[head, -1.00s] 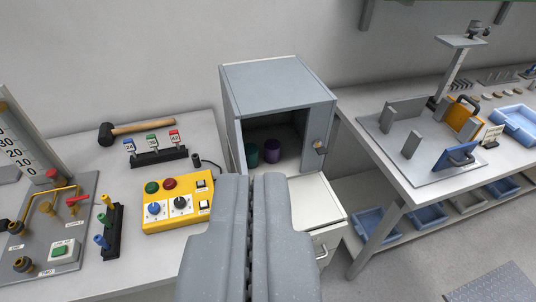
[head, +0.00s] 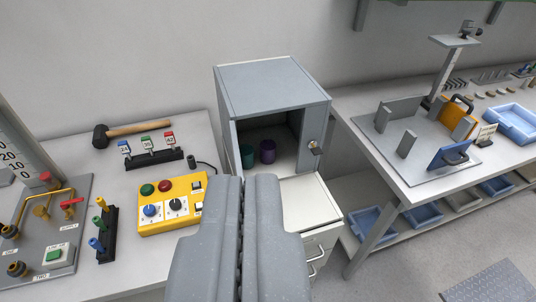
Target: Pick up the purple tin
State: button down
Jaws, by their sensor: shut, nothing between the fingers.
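The purple tin (head: 268,151) stands upright inside the open grey cabinet (head: 274,84), on its floor. A teal tin (head: 247,156) stands just to its left. My gripper (head: 246,180) is shut and empty, its two grey fingers side by side. In the picture its tips lie just below the cabinet opening and the tins. It looks apart from both tins, though the distance is hard to judge.
A yellow control box (head: 172,204) and a mallet (head: 132,132) lie on the left bench. White drawers (head: 312,215) stand below the cabinet at right. The right bench (head: 384,163) holds a fixture plate and a blue tray (head: 513,122).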

aim_at(267, 146)
jog(key=u, duration=0.5)
jog(key=k, duration=1.25)
jog(key=u, duration=0.4)
jog(key=i, duration=1.15)
jog(key=z, duration=0.9)
jog(key=i, duration=0.9)
jog(key=z, duration=0.9)
jog(key=i, duration=0.25)
jog(key=z, duration=0.15)
jog(key=k, duration=0.65)
jog(key=z, duration=0.25)
jog(key=i, duration=0.65)
jog(key=u, duration=0.1)
